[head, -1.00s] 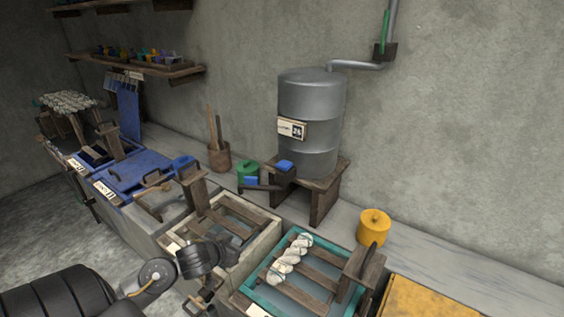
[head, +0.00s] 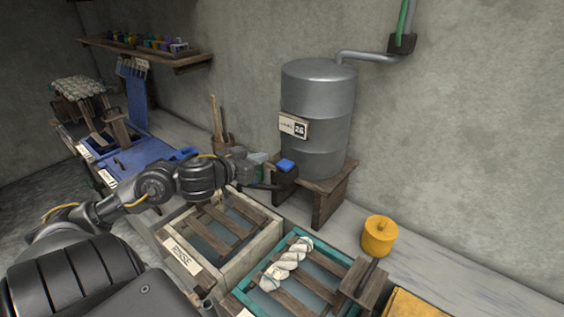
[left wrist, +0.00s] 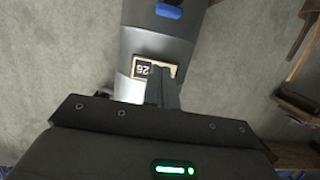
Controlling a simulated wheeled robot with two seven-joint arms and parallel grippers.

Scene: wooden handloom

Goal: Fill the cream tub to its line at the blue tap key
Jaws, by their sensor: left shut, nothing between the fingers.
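The cream tub (head: 268,244), with a RINSE label on its near side, stands in the middle of the head view. Wooden slats lie across it, with grey-blue liquid between them; its line cannot be made out. The blue tap key (head: 286,165) sits on the dark tap at the grey drum's foot, above the tub's far end. A blue piece, apparently the key, also shows in the left wrist view (left wrist: 169,11). My left gripper (head: 262,164) is shut and empty, close to the left of the key; contact cannot be told. My right gripper is not in view.
The grey drum (head: 316,95) stands on a wooden stand (head: 332,198). A teal tub (head: 245,296) with a white skein lies to the right, beside a yellow pot (head: 379,238).

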